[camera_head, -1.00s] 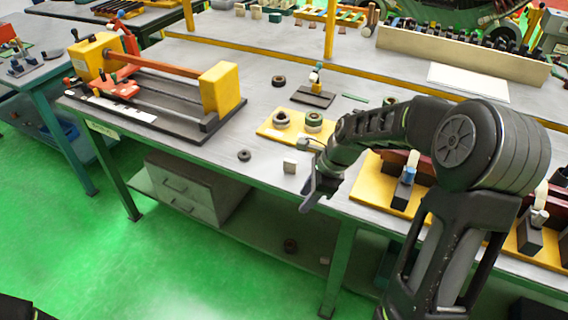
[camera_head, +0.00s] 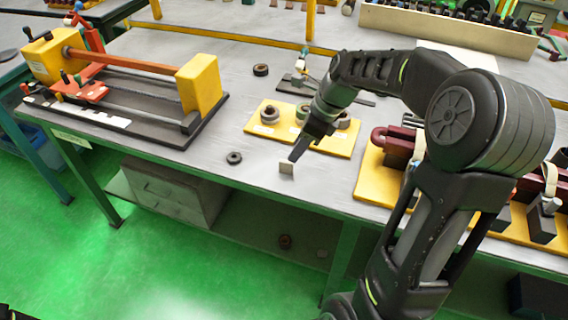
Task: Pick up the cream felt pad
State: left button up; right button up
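My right gripper (camera_head: 297,153) points down at the pad from just behind and to the right. Its fingertips overlap the pad's upper edge in the picture, and I cannot tell whether they touch it. The fingers are seen edge-on, so their opening does not show. My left gripper is not in view.
A dark ring (camera_head: 234,158) lies left of the pad. A yellow board (camera_head: 258,131) with several rings is behind it. A yellow fixture (camera_head: 369,187) stands to the right. A winding machine (camera_head: 198,85) stands at the left. The table's front edge is close.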

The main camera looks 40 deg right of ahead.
aim_at(286, 161)
jog(key=shift+x, duration=1.4)
jog(key=shift+w+f, duration=0.1)
jog(key=p+x, duration=0.1)
jog(key=x, duration=0.4)
jog(key=shift+w+d, duration=0.1)
jog(key=shift+c, duration=0.6)
grip_shut()
